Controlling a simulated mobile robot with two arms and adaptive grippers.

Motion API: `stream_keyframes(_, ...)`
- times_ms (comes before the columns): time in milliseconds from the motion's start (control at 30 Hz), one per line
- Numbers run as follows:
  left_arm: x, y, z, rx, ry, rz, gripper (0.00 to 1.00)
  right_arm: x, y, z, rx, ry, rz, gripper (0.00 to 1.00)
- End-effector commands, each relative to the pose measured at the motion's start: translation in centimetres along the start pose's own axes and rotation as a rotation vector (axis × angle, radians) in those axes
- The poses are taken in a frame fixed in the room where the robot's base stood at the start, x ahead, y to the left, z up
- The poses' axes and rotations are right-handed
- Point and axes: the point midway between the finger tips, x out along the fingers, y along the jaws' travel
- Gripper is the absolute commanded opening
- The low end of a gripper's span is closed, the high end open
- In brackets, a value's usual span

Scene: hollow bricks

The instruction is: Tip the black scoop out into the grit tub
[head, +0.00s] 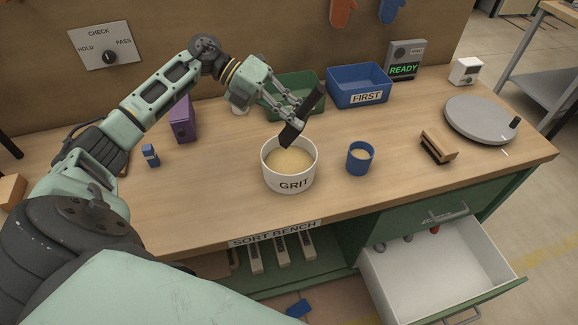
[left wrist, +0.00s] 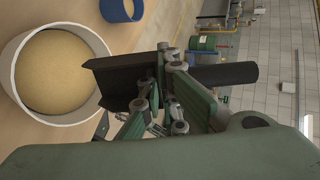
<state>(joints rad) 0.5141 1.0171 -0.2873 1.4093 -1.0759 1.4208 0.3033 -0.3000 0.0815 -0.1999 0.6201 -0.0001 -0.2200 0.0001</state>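The grit tub (head: 290,184) is a white round tub marked GRIT, with tan grit inside, on the middle of the bench. It also shows in the left wrist view (left wrist: 103,62). My left gripper (head: 296,112) is shut on the black scoop (head: 291,135) and holds it above the tub's back rim. The scoop is tilted, with its lower end over the tub; it also shows in the left wrist view (left wrist: 112,76). I cannot tell whether grit is in the scoop. My right gripper is not in view.
A blue cup (head: 360,160) with tan contents stands right of the tub. A green bin (head: 300,85) and a blue bin (head: 358,86) marked FIRST stand behind. A brush (head: 437,147) and a grey turntable (head: 480,119) are at right. A drawer (head: 440,270) is open below the bench.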

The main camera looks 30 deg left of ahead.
Motion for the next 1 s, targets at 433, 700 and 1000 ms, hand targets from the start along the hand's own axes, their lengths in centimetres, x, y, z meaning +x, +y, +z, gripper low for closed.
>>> stream_keyframes(433, 1.1, -0.9, 0.0, 0.002, 0.000, 0.157, 0.00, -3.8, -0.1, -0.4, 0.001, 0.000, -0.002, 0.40)
stream_keyframes(700, 1.9, -0.8, 0.0, 0.002, -0.001, 0.239, 0.00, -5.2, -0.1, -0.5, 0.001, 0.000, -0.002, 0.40)
stream_keyframes(1000, 2.1, -0.5, 0.0, 0.000, -0.001, 0.246, 0.00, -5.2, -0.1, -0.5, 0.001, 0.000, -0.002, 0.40)
